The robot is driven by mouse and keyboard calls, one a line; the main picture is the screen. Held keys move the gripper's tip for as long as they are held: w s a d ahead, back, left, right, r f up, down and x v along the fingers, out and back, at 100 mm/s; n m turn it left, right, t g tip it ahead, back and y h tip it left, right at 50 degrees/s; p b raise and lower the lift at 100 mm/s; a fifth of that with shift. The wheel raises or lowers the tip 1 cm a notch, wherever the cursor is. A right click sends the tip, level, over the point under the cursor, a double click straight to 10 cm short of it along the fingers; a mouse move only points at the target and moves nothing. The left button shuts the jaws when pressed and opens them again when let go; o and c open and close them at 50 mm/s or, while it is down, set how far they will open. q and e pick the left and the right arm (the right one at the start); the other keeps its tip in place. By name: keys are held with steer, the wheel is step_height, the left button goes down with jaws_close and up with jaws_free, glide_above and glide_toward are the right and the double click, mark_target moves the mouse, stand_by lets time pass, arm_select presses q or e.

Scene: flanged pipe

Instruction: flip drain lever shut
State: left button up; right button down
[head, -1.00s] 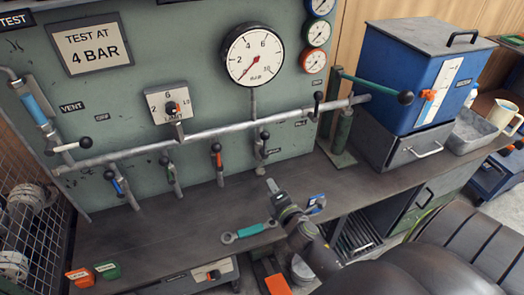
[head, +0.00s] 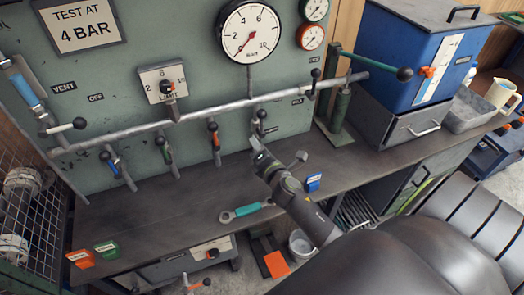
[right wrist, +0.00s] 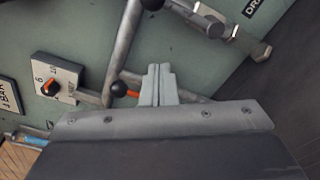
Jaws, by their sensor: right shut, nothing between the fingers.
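The drain lever, with a black ball knob (head: 262,114), stands roughly upright on a short branch below the main pipe. In the right wrist view its knob (right wrist: 152,4) is cut by the top edge, near the DRAIN label (right wrist: 255,8). My right gripper (head: 256,145) is just below this branch in the head view, empty, its fingers together. In the right wrist view the shut fingers (right wrist: 158,72) point towards the panel, apart from the knob. My left gripper is not in view.
An orange-sleeved lever (head: 213,130) stands left of the drain branch. The grey main pipe (head: 220,112) crosses the panel. A teal-handled wrench (head: 247,209) and a blue tag (head: 313,182) lie on the bench. The left bench top is mostly clear.

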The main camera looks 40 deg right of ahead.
mark_target(261, 123)
steer(key=w+d+r+p, duration=0.1)
steer(key=w+d, duration=0.3)
steer(key=shift+w+d+r, duration=0.15)
steer(key=shift+w+r, duration=0.2)
stand_by(0.3)
